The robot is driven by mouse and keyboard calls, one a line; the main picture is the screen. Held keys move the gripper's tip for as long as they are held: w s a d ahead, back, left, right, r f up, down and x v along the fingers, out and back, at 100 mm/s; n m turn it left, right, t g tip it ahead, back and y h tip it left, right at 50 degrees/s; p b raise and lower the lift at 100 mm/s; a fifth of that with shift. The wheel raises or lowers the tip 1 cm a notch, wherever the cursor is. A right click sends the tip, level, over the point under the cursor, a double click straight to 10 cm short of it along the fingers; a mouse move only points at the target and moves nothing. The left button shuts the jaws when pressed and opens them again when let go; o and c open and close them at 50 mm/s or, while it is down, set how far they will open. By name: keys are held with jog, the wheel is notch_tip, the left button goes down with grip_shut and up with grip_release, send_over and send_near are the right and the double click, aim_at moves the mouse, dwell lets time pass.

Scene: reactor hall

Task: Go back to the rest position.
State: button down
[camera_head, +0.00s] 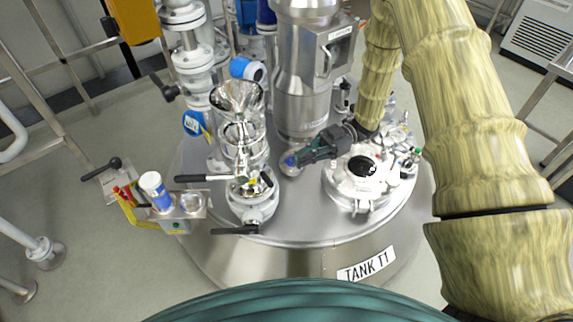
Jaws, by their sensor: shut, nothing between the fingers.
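My gripper (296,160) is at the end of my arm, which comes down from the upper right in a pale yellow ribbed cover. The gripper is shut and empty. It points left over the top of the tank marked TANK T1 (305,262). The round white hatch (345,187) with a dark sight glass lies just below and right of the gripper. My arm hides part of the tank's back right side.
A steel funnel (237,97) stands above a valve with black handles (252,192), left of the gripper. A tall steel column (303,75) rises behind it. A side tray (185,208) holds a white and blue container (155,190). Railings and pipes stand at the left; a grey cabinet (540,32) stands back right.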

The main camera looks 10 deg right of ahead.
jog(key=v, duration=0.5)
jog(key=shift+w+d+r, duration=0.15)
jog(key=shift+w+d, duration=0.05)
jog(key=shift+w, duration=0.05)
jog(key=w+a+f+m+t+p, duration=0.2)
jog(key=a+f+m+t, duration=0.4)
jog(key=a+m+t, duration=0.15)
jog(key=s+f+m+t+h+p, duration=0.3)
jog(key=s+f+m+t+h, duration=0.2)
jog(key=f+m+h, duration=0.25)
jog(key=s+d+f+m+g+h+p, duration=0.1)
jog(key=s+d+m+g+h, duration=0.1)
jog(key=s, duration=0.7)
jog(key=s+d+f+m+g+h+p, duration=0.1)
jog(key=s+h, duration=0.3)
jog(key=s, duration=0.6)
jog(key=s+d+f+m+g+h+p, duration=0.1)
jog(key=s+d+f+m+g+h, duration=0.1)
jog(key=s, duration=0.8)
jog(key=shift+d+f+m+g+h, duration=0.4)
jog(key=shift+d+m+g+h, duration=0.15)
jog(key=shift+d+m+g, duration=0.4)
